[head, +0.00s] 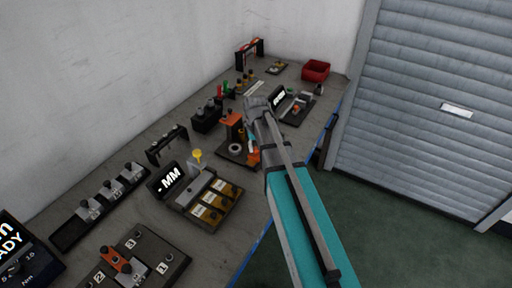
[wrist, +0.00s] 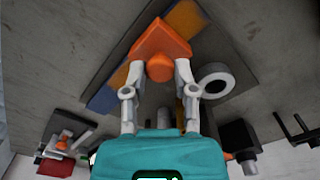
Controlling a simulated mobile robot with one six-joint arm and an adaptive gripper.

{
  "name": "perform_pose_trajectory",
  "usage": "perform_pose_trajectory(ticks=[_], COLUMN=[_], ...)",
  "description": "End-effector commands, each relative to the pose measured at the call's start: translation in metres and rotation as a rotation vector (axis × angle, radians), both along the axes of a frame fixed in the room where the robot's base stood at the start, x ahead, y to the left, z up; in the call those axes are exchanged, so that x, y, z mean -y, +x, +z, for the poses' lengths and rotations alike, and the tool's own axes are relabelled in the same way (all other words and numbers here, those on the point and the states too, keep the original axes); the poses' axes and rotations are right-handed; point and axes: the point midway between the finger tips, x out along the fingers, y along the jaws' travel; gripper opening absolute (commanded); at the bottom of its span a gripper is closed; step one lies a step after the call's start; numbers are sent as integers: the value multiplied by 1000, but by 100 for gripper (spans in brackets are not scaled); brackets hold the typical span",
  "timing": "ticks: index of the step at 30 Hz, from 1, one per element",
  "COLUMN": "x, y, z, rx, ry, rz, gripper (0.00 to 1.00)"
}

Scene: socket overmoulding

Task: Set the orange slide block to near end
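The orange slide block (wrist: 158,38) with its round orange knob (wrist: 160,68) sits on a dark plate in the wrist view. An amber strip (wrist: 188,20) shows beyond it and a blue strip (wrist: 104,98) on the other side. My gripper (wrist: 160,70) has one finger on each side of the knob, with small gaps showing, so it looks open. In the head view the orange block (head: 254,158) is at the plate's right, beside the teal body of my gripper (head: 251,150); the fingers are too small to make out there.
A grey ring (wrist: 215,82) lies on the plate beside the block. An orange-topped post (head: 232,118) stands just behind in the head view. A box with yellow-brown panels (head: 213,205) is nearer, and a red bin (head: 316,70) is at the far end.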

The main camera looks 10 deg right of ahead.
Motion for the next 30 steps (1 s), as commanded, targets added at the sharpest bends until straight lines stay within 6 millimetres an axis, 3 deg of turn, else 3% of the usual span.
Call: perform_pose_trajectory(ticks=[1,3,14,20,30], x=[0,0,5,26,83], y=[0,0,6,29,87], z=[0,0,0,0,0], rx=[0,0,0,0,0], ry=[0,0,0,-1,-1], rz=[0,0,-1,-3,-2], gripper=[12,0,0,0,0])
